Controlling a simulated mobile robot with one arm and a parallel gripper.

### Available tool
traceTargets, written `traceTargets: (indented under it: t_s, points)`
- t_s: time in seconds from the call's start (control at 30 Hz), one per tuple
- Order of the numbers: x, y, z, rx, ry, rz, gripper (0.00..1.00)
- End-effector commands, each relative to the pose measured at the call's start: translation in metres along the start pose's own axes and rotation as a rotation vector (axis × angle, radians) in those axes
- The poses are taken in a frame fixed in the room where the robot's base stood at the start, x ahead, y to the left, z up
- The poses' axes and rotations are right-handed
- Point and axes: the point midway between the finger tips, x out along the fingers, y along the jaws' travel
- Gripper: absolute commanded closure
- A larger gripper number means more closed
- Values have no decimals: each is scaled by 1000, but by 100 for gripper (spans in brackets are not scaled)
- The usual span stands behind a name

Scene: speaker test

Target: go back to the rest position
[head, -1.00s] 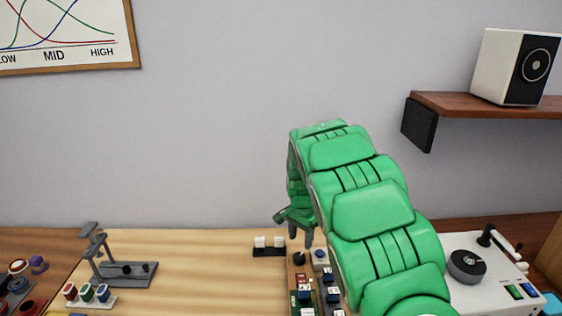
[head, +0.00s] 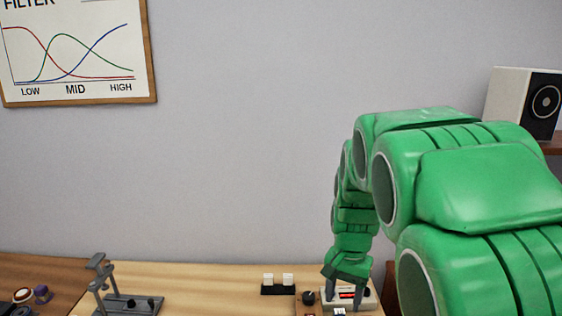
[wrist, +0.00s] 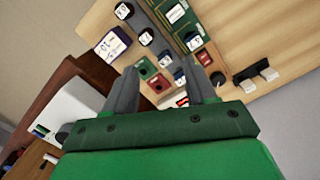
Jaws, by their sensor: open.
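My gripper (head: 346,276) is at the end of my green arm, pointing down above the back of the wooden workbench (head: 210,290). In the wrist view my gripper (wrist: 160,72) has its two grey fingers apart, with nothing held between them. A crossover-like board (wrist: 205,60) with several small parts lies beyond the fingertips. Whether the fingertips touch anything below cannot be told. My arm hides much of the right side in the head view.
A black holder with two white blocks (head: 278,283) sits left of my gripper. A grey stand (head: 120,300) is further left. A speaker (head: 515,103) stands on a wall shelf at the right, and a filter chart (head: 78,60) hangs at the left. Bare bench lies between stand and holder.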

Motion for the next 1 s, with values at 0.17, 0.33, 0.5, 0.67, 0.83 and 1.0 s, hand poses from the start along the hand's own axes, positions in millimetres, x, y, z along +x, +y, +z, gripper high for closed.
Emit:
traceTargets:
  t_s: [0.17, 0.33, 0.5, 0.67, 0.83, 1.0]
  points:
    - [-11, 22, 40, -67, -20, -8, 44]
    - [-17, 41, 78, -137, -41, -18, 44]
    - [-22, 61, 115, -210, -51, -16, 44]
    - [-23, 80, 148, -277, -57, -2, 44]
    - [-23, 101, 182, -349, -59, 14, 44]
    - [-20, 121, 212, -420, -57, 30, 44]
